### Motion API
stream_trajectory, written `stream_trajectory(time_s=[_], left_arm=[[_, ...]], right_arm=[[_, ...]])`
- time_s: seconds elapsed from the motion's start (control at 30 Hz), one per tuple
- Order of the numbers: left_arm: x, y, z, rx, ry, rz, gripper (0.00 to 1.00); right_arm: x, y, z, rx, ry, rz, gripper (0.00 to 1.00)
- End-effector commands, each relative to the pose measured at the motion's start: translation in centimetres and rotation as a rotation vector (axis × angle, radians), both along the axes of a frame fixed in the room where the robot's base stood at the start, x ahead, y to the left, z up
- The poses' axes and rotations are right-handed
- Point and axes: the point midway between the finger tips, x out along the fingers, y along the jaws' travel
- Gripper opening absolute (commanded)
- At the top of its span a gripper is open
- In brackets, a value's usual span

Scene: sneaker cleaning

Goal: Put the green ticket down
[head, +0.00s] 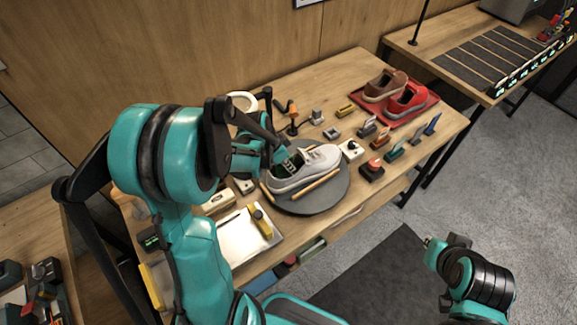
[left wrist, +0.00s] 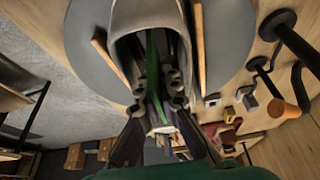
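The green ticket (left wrist: 152,62) shows in the left wrist view as a thin upright strip, seen nearly edge-on, inside the shoe opening. In the head view the ticket (head: 287,168) has pale markings and is at the opening of the pale grey sneaker (head: 318,162). The sneaker also shows in the left wrist view (left wrist: 150,13). My left gripper (head: 279,154) is at the sneaker's opening, its narrow-set fingers (left wrist: 157,80) closed around the ticket. The fingertips' contact is partly hidden in shadow. My right gripper (head: 430,243) is away from the table at lower right; its fingers are too small to read.
The sneaker stands on a round grey turntable (head: 335,193) with wooden sticks beside it. A red tray (head: 430,101) holds brown and red shoes at the back right. Several small blocks and brushes crowd the table's right side. A white tray (head: 240,238) lies at front left.

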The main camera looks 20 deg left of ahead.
Motion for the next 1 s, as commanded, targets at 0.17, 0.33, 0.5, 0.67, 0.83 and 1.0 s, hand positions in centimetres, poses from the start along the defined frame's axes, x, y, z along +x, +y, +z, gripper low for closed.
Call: stream_trajectory(time_s=[0.17, 0.33, 0.5, 0.67, 0.83, 1.0], left_arm=[[0.0, 0.0, 0.1, 0.000, 0.000, 0.000, 0.00], [0.0, 0.0, -0.2, 0.000, 0.000, 0.000, 0.11], [0.0, 0.0, -0.2, 0.000, 0.000, 0.000, 0.14], [0.0, 0.0, 0.0, 0.000, 0.000, 0.000, 0.14], [-0.5, 0.3, 1.8, 0.000, 0.000, 0.002, 0.14], [-1.7, 1.2, 5.4, -0.001, -0.001, 0.003, 0.14]], right_arm=[[0.0, 0.0, 0.1, 0.000, 0.000, 0.000, 0.00], [0.0, 0.0, -0.3, 0.000, 0.000, 0.000, 0.00], [0.0, 0.0, -0.2, 0.000, 0.000, 0.000, 0.00], [0.0, 0.0, -0.1, 0.000, 0.000, 0.000, 0.00], [0.0, 0.0, 0.8, 0.000, 0.000, 0.000, 0.00], [0.0, 0.0, 2.0, 0.000, 0.000, 0.000, 0.00]])
